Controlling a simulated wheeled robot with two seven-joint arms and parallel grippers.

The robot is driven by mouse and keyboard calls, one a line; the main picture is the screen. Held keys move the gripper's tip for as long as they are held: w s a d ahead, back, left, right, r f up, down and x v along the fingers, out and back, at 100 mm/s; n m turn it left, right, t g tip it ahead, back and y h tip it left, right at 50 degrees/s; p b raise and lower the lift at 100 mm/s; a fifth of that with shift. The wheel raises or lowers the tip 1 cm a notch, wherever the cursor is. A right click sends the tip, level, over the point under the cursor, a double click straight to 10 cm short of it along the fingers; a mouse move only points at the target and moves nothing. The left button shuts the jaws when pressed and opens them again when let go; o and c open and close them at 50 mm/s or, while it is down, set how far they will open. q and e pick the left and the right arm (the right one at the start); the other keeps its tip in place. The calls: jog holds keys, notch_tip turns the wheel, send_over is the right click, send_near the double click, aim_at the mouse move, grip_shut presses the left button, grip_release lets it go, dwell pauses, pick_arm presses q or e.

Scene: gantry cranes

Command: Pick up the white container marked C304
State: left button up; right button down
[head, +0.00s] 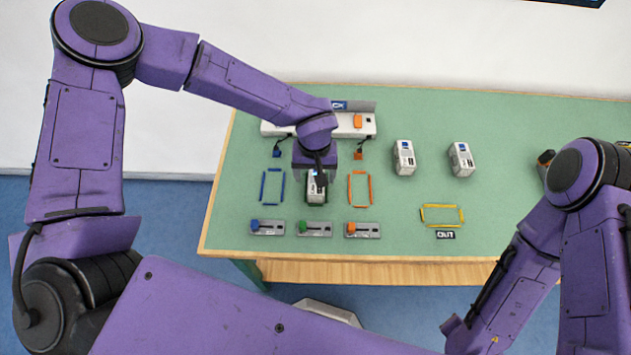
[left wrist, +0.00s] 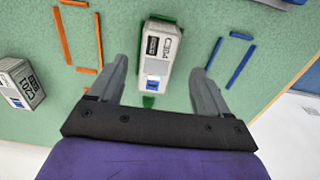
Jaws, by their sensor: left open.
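The white container marked C304 (left wrist: 157,60) has a blue patch and stands on the green table inside a green outline. In the head view the container (head: 316,192) is partly hidden by my left arm. My left gripper (left wrist: 159,75) is open, with one finger on each side of the container and visible gaps between. In the head view my left gripper (head: 316,172) is over the container, its fingers mostly hidden. My right arm is at the right edge of the head view; its gripper is out of view.
A container marked C201 (left wrist: 20,85) is at the left of the left wrist view. Two white containers (head: 404,158) (head: 461,160) stand to the right. Blue (head: 273,187) and orange (head: 360,188) outlines flank C304. Slider units (head: 314,229) lie in front; a yellow outline (head: 442,216) is empty.

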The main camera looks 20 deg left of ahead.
pick_arm(q)
jog(key=f, duration=0.2)
jog(key=w+f, duration=0.1)
jog(key=f+p, duration=0.1)
jog(key=f, duration=0.1)
jog(key=shift+w+f, duration=0.3)
jog(key=shift+s+r, duration=0.1)
jog(key=shift+s, duration=0.15)
jog(key=c, duration=1.1)
